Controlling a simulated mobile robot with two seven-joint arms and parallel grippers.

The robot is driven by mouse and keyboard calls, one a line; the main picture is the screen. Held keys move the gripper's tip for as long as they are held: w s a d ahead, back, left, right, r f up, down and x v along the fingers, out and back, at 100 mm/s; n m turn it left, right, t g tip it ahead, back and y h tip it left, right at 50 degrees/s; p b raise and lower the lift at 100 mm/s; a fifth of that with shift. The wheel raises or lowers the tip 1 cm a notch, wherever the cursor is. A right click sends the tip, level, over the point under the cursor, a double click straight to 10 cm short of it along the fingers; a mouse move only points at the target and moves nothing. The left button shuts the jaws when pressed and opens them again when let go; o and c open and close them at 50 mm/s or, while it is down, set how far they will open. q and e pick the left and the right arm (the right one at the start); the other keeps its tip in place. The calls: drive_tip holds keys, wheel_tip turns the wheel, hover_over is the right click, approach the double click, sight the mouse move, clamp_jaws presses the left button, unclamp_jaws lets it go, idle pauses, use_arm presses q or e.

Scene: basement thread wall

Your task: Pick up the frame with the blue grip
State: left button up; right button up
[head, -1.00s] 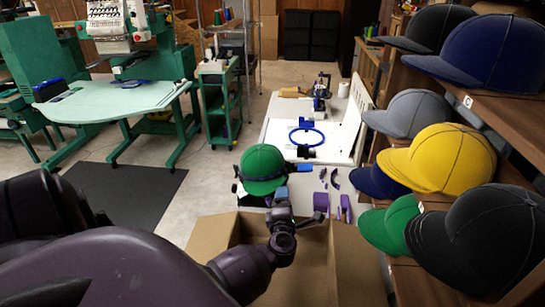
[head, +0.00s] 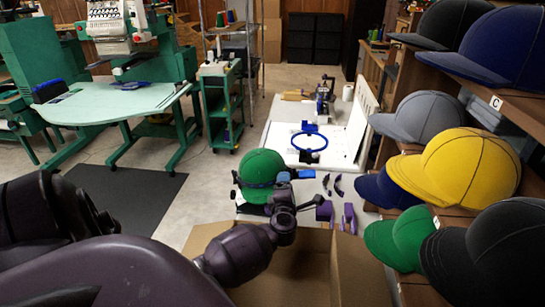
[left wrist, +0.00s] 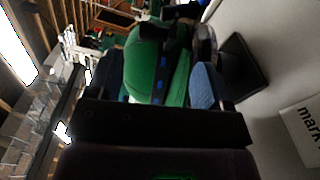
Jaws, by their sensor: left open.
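A green cap (head: 262,165) sits at the near end of the white table, with a blue grip (head: 300,174) sticking out to its right. In the left wrist view the green cap (left wrist: 142,70) has a dark band with blue marks (left wrist: 162,62) across it. A separate blue ring-shaped hoop (head: 309,143) lies farther back. My left gripper (head: 283,184) is at the cap's near right side, partly hiding it. In the left wrist view its open fingers (left wrist: 155,82) appear on either side of the cap. I cannot tell whether they touch it.
An open cardboard box (head: 318,265) stands below my left arm. Purple tools (head: 349,217) and small dark parts (head: 338,186) lie right of the cap. Shelves with several caps, including a yellow one (head: 460,168), bound the right side. A green machine table (head: 115,103) stands left.

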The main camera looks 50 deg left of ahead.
use_arm(q)
drive_tip(key=b+x, duration=0.1)
drive_tip(key=x, duration=0.1)
drive_tip(key=b+x, duration=0.1)
drive_tip(key=x, duration=0.2)
drive_tip(key=shift+s+a+r, duration=0.1)
drive_tip(key=shift+s+r, duration=0.05)
drive_tip(key=shift+r, duration=0.05)
clamp_jaws()
